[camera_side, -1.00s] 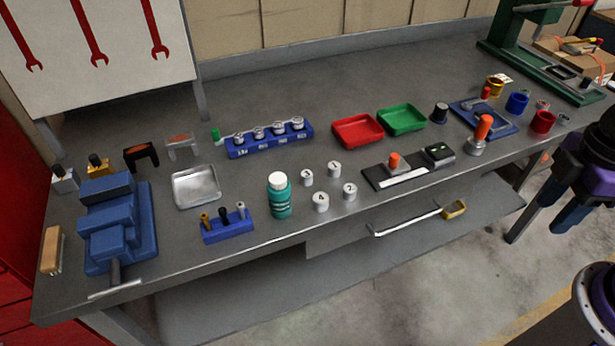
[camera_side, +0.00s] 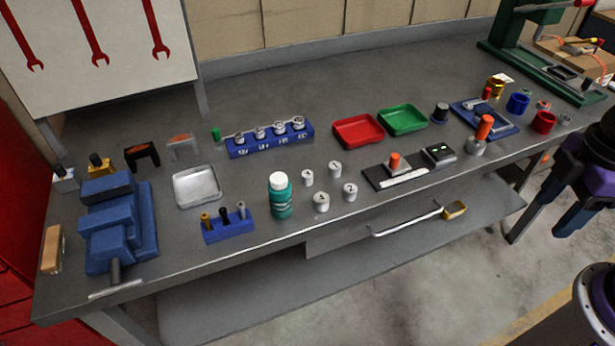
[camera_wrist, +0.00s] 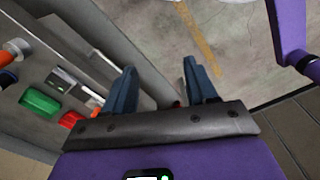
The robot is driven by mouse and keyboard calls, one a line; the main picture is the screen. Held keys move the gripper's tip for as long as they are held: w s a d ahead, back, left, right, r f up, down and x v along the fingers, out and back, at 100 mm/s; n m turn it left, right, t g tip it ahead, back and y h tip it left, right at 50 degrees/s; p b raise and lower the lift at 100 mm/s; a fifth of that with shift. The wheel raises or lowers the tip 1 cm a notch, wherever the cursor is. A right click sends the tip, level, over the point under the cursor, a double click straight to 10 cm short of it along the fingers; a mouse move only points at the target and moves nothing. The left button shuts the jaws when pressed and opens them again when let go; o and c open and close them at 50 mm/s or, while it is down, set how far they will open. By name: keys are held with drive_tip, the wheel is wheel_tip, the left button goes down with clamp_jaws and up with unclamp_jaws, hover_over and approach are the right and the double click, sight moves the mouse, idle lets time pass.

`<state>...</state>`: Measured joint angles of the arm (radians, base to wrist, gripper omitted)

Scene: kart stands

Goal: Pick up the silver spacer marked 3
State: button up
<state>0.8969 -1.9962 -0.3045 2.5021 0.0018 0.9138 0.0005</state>
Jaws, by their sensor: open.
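Several small silver spacers stand upright in a loose group near the bench's front middle, right of a teal bottle. The back-left spacer (camera_side: 307,177) looks like the one marked 3, but the mark is too small to be sure. The others are a back-right spacer (camera_side: 335,169), a front-left spacer (camera_side: 321,202) and a front-right spacer (camera_side: 349,192). My gripper (camera_side: 568,208) is at the far right, off the bench's front edge and well away from the spacers. In the wrist view my gripper (camera_wrist: 159,70) is open and empty, with floor between its fingers. No spacer is discernible there.
The teal bottle (camera_side: 280,197) with a white cap stands close left of the spacers. A dark plate with an orange knob (camera_side: 394,162) lies to their right. Red (camera_side: 358,131) and green (camera_side: 402,120) trays lie behind. A blue rack (camera_side: 228,227) stands at the front left.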

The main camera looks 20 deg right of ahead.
drive_tip(key=w+a+f+m+t+y, duration=0.1)
drive_tip(key=w+a+f+m+y, duration=0.15)
drive_tip(key=a, duration=0.45)
drive_tip(key=w+a+f+m+y, duration=0.1)
drive_tip(key=w+a, duration=0.2)
drive_tip(key=a, duration=0.4)
drive_tip(key=w+a+f+m+t+y, duration=0.1)
drive_tip(key=w+a+f+m+y, duration=0.1)
drive_tip(key=a, duration=0.5)
drive_tip(key=m+t+h, duration=0.6)
drive_tip(key=m+t, duration=0.1)
drive_tip(key=t, duration=0.4)
approach(308, 175)
drive_tip(key=x, duration=0.3)
drive_tip(key=shift+d+f, duration=0.1)
drive_tip(key=shift+d, duration=0.15)
drive_tip(key=shift+a+x, duration=0.1)
drive_tip(key=shift+x, duration=1.35)
drive_tip(key=shift+a+x, duration=0.15)
drive_tip(key=shift+x, duration=1.3)
